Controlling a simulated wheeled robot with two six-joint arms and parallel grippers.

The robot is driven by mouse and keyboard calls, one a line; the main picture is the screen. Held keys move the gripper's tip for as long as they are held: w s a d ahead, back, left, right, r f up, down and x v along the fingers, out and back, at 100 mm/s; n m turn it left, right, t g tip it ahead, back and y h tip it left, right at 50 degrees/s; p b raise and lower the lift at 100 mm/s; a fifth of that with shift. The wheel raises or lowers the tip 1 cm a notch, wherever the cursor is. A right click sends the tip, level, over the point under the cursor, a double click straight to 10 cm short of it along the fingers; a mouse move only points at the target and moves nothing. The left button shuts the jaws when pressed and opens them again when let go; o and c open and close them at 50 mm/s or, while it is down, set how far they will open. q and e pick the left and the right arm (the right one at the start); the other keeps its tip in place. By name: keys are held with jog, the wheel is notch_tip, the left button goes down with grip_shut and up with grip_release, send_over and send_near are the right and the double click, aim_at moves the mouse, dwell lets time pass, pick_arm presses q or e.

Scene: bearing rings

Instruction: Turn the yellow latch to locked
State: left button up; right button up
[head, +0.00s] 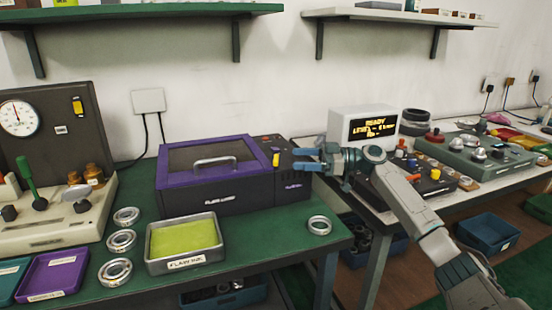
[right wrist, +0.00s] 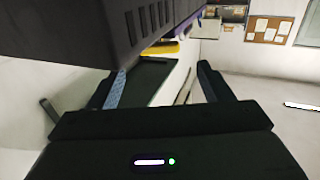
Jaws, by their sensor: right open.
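The yellow latch (head: 276,159) sits upright on the right front of the purple-and-dark machine (head: 240,196), next to its lid. The lid (head: 212,156) is down, with a grey handle (head: 216,162). My right gripper (head: 304,159) is open and empty, just right of the latch, with its fingers pointing left toward it. In the right wrist view the open fingers (right wrist: 162,84) frame a gap beside the dark vented machine side (right wrist: 110,30). A yellow piece (right wrist: 162,48), which looks like the latch, shows beyond the fingertips. My left gripper is out of view.
A tray with a yellow-green pad (head: 184,265) and several metal rings (head: 122,240) stand on the green bench. One ring (head: 319,225) lies near its right edge. A display box (head: 361,128) and a dark control box (head: 425,180) stand right, behind my arm.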

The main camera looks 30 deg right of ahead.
aim_at(276, 158)
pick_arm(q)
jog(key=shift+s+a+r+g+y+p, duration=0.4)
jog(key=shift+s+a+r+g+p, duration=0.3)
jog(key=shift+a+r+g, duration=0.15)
pick_arm(e)
jog(key=x, duration=0.7)
jog(key=shift+w+a, duration=0.2)
jog(key=shift+a, duration=0.05)
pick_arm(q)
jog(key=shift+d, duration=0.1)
pick_arm(e)
jog(key=shift+c, duration=0.4)
